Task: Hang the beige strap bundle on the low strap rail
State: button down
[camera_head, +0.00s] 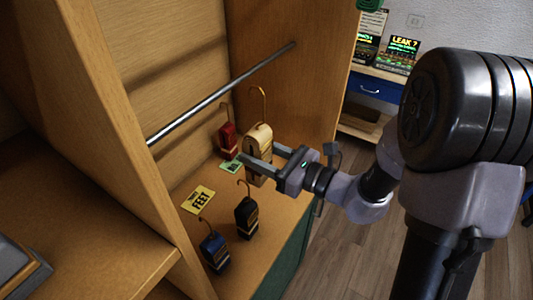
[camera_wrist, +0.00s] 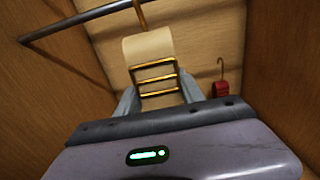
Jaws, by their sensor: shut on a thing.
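The beige strap bundle (camera_head: 260,143) is upright, with a brass hook curving up from its top. My gripper (camera_head: 262,160) is shut on it from the right, and holds it over the front of the cabinet shelf. In the wrist view the beige bundle (camera_wrist: 148,52) with its brass buckle sits between the fingers. The low strap rail (camera_head: 220,95) is a bare metal rod running across the cabinet. The bundle's hook is apart from the rail, in front of it and toward its right end. The rail also shows at the upper left in the wrist view (camera_wrist: 80,19).
A red strap bundle (camera_head: 227,138), a black one (camera_head: 246,215) and a blue one (camera_head: 213,248) stand on the shelf. A yellow "FEET" card (camera_head: 198,199) and a green card (camera_head: 231,164) lie there too. Wooden side walls bound the bay.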

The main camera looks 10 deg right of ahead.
jog(key=shift+x, duration=1)
jog(key=w+a+f, duration=0.3)
jog(key=w+a, duration=0.2)
jog(key=a, duration=0.1)
jog(key=shift+a, duration=0.2)
jog(key=c, duration=0.6)
grip_release()
jog(key=shift+c, duration=0.2)
jog(key=shift+d, duration=0.1)
